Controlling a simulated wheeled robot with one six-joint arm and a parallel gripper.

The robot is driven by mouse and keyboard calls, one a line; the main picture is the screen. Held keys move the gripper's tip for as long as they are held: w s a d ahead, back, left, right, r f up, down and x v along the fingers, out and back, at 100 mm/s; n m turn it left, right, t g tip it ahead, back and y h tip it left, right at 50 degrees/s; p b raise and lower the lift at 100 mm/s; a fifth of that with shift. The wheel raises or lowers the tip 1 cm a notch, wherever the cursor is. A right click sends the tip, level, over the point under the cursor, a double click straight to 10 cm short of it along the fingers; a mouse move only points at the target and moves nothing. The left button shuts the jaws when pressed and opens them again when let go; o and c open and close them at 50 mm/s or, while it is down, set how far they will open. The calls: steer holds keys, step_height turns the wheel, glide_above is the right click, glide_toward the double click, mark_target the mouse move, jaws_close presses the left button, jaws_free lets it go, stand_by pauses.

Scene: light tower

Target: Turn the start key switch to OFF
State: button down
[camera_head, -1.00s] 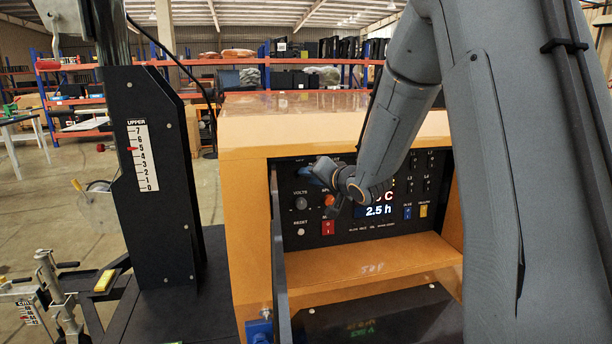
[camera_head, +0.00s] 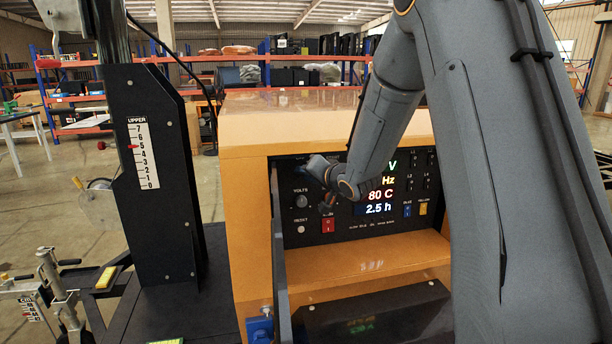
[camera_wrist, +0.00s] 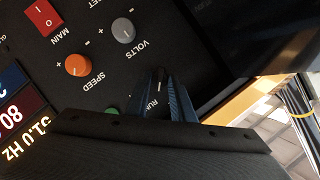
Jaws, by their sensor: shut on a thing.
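The start key switch (camera_wrist: 160,80) is a small dark knob on the black control panel, with RUN lettering beside it in the wrist view. My gripper (camera_wrist: 162,92) has its two blue-grey fingers on either side of the switch, shut on it. In the head view my gripper (camera_head: 312,168) is at the upper left of the panel (camera_head: 318,240), and the wrist hides the switch there. The pointer's exact setting is hard to read.
The grey VOLTS knob (camera_wrist: 123,30), orange SPEED knob (camera_wrist: 78,65) and red MAIN rocker (camera_wrist: 41,17) are close by. A green item (camera_wrist: 112,111) is partly hidden by my gripper. The orange cabinet (camera_head: 248,230) frames the recessed panel, and a black mast (camera_head: 150,180) stands left.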

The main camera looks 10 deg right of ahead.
steer(key=n+h+b, duration=0.1)
steer(key=n+b, duration=0.1)
steer(key=b, duration=0.1)
steer(key=n+h+b, duration=0.1)
steer(key=b, duration=0.2)
steer(key=n+h+b, duration=0.1)
steer(key=n+b, duration=0.1)
steer(key=b, duration=0.1)
steer(key=shift+a+n+g+h, duration=0.3)
steer(key=shift+a+h, duration=0.05)
steer(key=shift+h, duration=0.05)
steer(key=shift+r+n+b, duration=0.1)
steer(key=shift+n+b, duration=0.2)
steer(key=shift+b, duration=0.1)
steer(key=c, duration=1.9)
jaws_free()
steer(key=shift+o, duration=0.2)
